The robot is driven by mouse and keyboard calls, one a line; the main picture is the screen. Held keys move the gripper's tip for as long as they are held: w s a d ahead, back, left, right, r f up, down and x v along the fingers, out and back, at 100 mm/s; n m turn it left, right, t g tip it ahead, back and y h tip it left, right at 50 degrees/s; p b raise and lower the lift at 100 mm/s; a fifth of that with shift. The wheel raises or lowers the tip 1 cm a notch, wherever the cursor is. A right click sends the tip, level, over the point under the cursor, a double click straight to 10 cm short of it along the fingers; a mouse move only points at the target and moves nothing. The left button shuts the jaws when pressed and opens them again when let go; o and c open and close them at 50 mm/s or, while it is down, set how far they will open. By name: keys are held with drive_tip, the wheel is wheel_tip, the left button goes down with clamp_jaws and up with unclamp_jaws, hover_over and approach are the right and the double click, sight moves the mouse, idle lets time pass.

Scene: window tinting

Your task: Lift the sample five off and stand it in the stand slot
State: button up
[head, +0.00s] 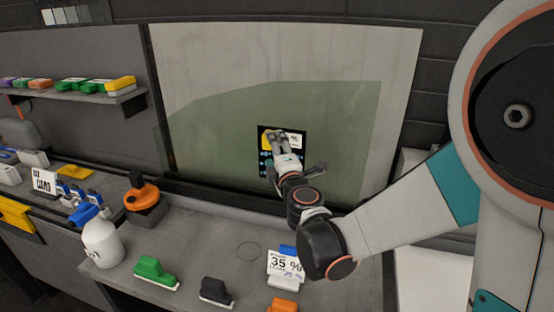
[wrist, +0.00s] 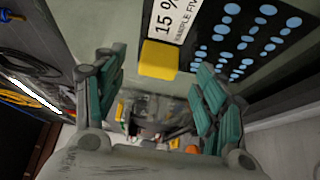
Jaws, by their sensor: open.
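Sample five (head: 264,158) is a black card with light blue dots, flat against the tinted glass in the head view. In the wrist view the card (wrist: 250,45) shows a white label reading "15 %" and "SAMPLE FIVE" and a yellow tab (wrist: 159,59). My gripper (head: 277,137) is in front of the card. In the wrist view my gripper (wrist: 158,72) is open, its teal-padded fingers on either side of the yellow tab; I cannot tell whether they touch it. A white "35 %" card (head: 285,264) stands on the bench; I cannot tell which thing holds the stand slot.
The grey bench (head: 215,250) holds a white bottle (head: 102,243), a green-handled tool (head: 153,270), a black-handled tool (head: 214,292) and an orange tool (head: 143,197). A shelf (head: 85,97) with coloured blocks is at the left. A small "CARD" sign (head: 43,181) stands below it.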

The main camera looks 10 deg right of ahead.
drive_tip(key=shift+w+a, duration=0.15)
drive_tip(key=shift+w, duration=0.8)
drive_tip(key=shift+w+a, duration=0.1)
drive_tip(key=shift+w, duration=0.85)
drive_tip(key=c, duration=1.3)
drive_tip(key=shift+s+a, duration=0.1)
drive_tip(key=shift+s, duration=0.05)
drive_tip(key=shift+s+a+r, duration=0.2)
drive_tip(key=shift+s+a, duration=0.35)
drive_tip(key=shift+s, duration=0.8)
drive_tip(key=shift+s+a+r, duration=0.15)
drive_tip(key=shift+s+a, duration=0.4)
drive_tip(key=shift+s, duration=0.8)
drive_tip(key=shift+s+a+r, duration=0.2)
drive_tip(key=shift+s+a, duration=0.35)
drive_tip(key=shift+s, duration=0.8)
